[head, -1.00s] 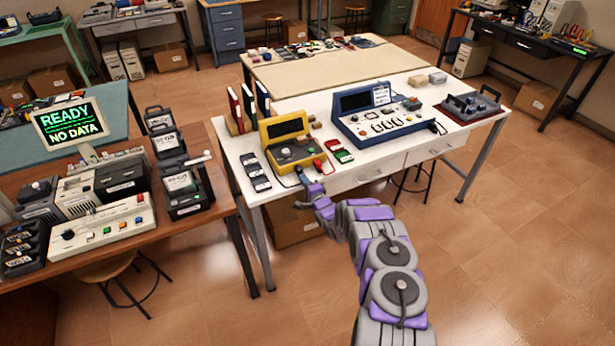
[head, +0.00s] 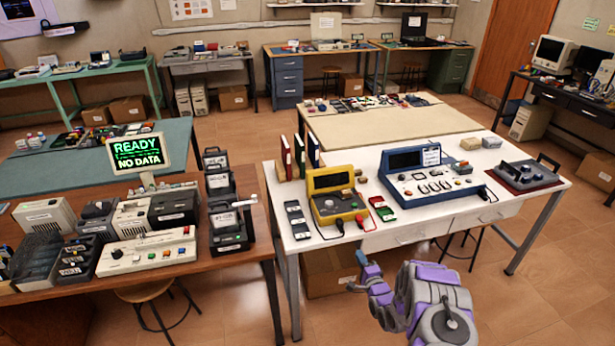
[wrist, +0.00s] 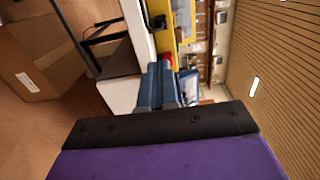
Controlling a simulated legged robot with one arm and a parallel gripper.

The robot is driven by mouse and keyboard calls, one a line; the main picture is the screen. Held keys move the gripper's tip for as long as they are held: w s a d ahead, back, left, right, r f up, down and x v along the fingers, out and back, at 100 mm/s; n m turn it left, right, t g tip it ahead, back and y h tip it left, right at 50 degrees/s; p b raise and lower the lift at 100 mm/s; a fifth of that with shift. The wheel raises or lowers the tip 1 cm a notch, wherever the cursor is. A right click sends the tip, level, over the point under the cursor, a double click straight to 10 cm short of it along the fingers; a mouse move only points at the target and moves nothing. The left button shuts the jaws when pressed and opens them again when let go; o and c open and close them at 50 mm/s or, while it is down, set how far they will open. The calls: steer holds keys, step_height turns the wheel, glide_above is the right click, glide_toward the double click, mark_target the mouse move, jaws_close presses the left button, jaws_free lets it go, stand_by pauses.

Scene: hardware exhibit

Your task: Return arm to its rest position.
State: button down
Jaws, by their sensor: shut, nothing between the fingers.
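My gripper (head: 358,272) shows in the head view in front of the white table's near edge, at the end of my grey and purple arm. The arm is bent and sits low in the right half of the picture. In the wrist view the two blue-grey fingers (wrist: 157,88) lie together with nothing between them. They point toward the white table and the yellow instrument, apart from both as far as I can tell.
The white table (head: 420,217) holds a yellow instrument (head: 338,205) and a blue console (head: 430,180). A brown bench (head: 180,272) with a "READY NO DATA" screen (head: 137,154) stands left. A cardboard box (head: 335,273) is under the white table. Floor at right is open.

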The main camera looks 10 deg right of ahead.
step_height(320, 180, up, 11)
steer(key=w+n+g+h, duration=0.1)
steer(key=n+g+h, duration=0.1)
steer(key=n+g, duration=0.4)
steer(key=s+a+r+n+g+h, duration=0.1)
steer(key=s+a+r+n+g, duration=0.25)
steer(key=s+r, duration=0.65)
steer(key=s+a+r+n+g+y, duration=0.1)
steer(key=s+a, duration=0.5)
steer(key=s, duration=0.8)
steer(key=s+a+r+n+g, duration=0.4)
steer(key=s+a+r+g, duration=0.2)
steer(key=s, duration=0.8)
steer(key=s+a+r+n+g+y, duration=0.1)
steer(key=s+a+r+n+g, duration=0.2)
steer(key=s+a+r, duration=0.4)
steer(key=s, duration=0.7)
steer(key=shift+s+r+y, duration=0.2)
steer(key=shift+r+y, duration=0.05)
steer(key=shift+y, duration=0.05)
steer(key=shift+a, duration=0.1)
